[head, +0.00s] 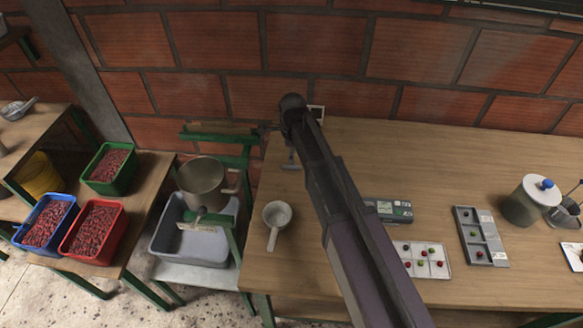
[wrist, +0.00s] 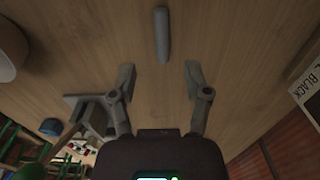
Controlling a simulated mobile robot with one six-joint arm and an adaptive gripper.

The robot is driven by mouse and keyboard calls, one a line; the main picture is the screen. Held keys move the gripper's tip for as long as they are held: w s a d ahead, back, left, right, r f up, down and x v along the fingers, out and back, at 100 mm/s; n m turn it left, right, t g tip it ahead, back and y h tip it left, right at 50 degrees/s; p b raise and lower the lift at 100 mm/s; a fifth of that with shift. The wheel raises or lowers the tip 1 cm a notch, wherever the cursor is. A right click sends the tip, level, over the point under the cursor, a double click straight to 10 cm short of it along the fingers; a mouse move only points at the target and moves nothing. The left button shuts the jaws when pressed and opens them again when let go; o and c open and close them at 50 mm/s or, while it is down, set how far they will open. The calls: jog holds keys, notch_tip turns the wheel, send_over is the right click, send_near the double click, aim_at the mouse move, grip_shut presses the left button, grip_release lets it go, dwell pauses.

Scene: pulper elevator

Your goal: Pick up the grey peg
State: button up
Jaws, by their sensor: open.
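The grey peg (wrist: 162,35) lies on the wooden table in the wrist view, near the top middle. It is a short plain bar, pointing lengthwise away from my gripper. My gripper (wrist: 160,68) is open and empty, with one finger on each side of the peg's line. The peg appears just beyond the fingertips, between them from side to side. The height of the fingers above the table is hard to tell. In the head view I cannot make out the peg, and my arm covers part of the table.
A grey T-shaped item (wrist: 80,103) is left of my gripper; a printed card (wrist: 310,82) is right. In the head view, a pale handled cup (head: 277,213), sorting trays (head: 482,237) and a lidded canister (head: 528,202) stand on the table. The brick wall (head: 400,60) is behind.

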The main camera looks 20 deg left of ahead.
aim_at(291, 167)
jog(key=shift+f, duration=0.15)
jog(key=shift+a+f+b, duration=0.15)
jog(key=shift+f+b, duration=2.3)
jog(key=shift+b, duration=0.1)
grip_shut()
